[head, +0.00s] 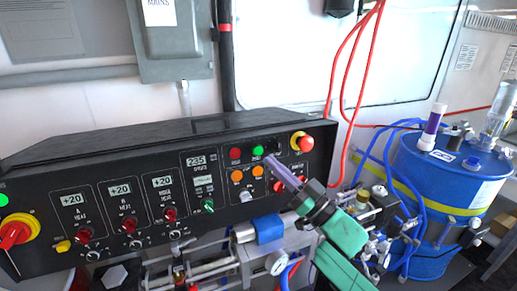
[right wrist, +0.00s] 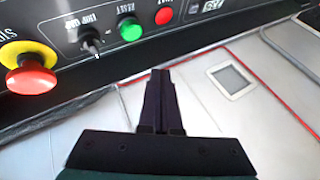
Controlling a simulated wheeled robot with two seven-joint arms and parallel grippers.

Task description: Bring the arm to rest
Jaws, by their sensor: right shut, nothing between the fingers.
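My right gripper (head: 270,161) comes in from the lower right on a green arm in the head view. Its slim fingers are shut and empty, pointing up and left in front of the black control panel (head: 120,150). The tips overlap the panel just below and right of the green button (head: 258,150). In the right wrist view the shut fingers (right wrist: 160,74) stand over a pale metal surface, with the green button (right wrist: 130,30) beyond the tips. Whether they touch the panel cannot be told. My left gripper is not in view.
The red emergency stop (head: 302,142) and a small black toggle switch (right wrist: 92,43) are close to the fingers. Pipes and valves lie below the panel. A blue drum (head: 440,200) with blue hoses stands at right. Red cables (head: 345,80) hang behind.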

